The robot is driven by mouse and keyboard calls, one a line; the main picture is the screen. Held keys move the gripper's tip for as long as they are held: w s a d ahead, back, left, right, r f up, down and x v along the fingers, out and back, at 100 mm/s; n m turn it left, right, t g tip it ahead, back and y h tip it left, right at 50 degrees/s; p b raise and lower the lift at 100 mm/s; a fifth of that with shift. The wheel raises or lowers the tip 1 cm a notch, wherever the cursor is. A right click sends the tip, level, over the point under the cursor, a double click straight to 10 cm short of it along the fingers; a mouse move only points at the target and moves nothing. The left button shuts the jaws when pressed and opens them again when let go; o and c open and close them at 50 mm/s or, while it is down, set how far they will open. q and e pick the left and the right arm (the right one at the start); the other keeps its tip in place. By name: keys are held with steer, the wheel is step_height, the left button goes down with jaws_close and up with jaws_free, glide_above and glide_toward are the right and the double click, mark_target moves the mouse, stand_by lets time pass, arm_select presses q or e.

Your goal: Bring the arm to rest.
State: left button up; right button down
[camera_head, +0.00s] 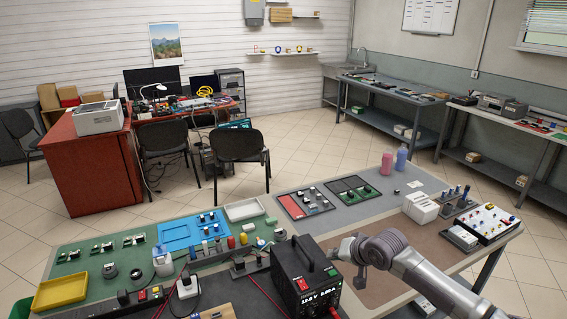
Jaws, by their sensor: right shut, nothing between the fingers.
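My right arm (425,275) comes in from the lower right and reaches left over the brown mat (385,222) on the near workbench. My right gripper (347,257) is at its end, shut and empty, just right of the black power supply (302,275) with a lit display. In this view the gripper is close to the power supply's right side; I cannot tell whether they touch. The gripper's fingertips are small and partly hidden by the wrist. My left gripper is not in view.
A white box (420,207) and a board with colored knobs (487,223) stand at the bench's right. Pink (387,162) and blue (401,159) bottles stand at the back. The green mat (85,233) at left holds a yellow tray (62,292) and small parts. The brown mat's middle is clear.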

steer(key=s+a+f+n+g, duration=0.1)
steer(key=s+a+f+n, duration=0.3)
steer(key=s, duration=0.7)
steer(key=s+a+f+n+g, duration=0.1)
steer(key=s+a+f, duration=0.4)
steer(key=s, duration=0.6)
steer(key=s+d+r+g+h, duration=0.1)
steer(key=s+d, duration=0.2)
steer(key=s, duration=0.3)
steer(key=s+d+g+h, duration=0.1)
steer(key=s+d+h, duration=0.1)
steer(key=s+d, duration=0.35)
steer(key=s+d+r+h, duration=0.1)
steer(key=s+d, duration=0.1)
steer(key=s, duration=0.6)
step_height(320, 180, down, 34)
steer(key=s+g+b, duration=0.2)
steer(key=b, duration=0.4)
steer(key=s+d+f+g+b, duration=0.1)
steer(key=s+d+f+b, duration=0.1)
steer(key=s+f, duration=1.3)
step_height(320, 180, down, 3)
steer(key=shift+s+d+r+n+b, duration=0.1)
steer(key=shift+s+d+n+b, duration=0.25)
steer(key=shift+b, duration=0.4)
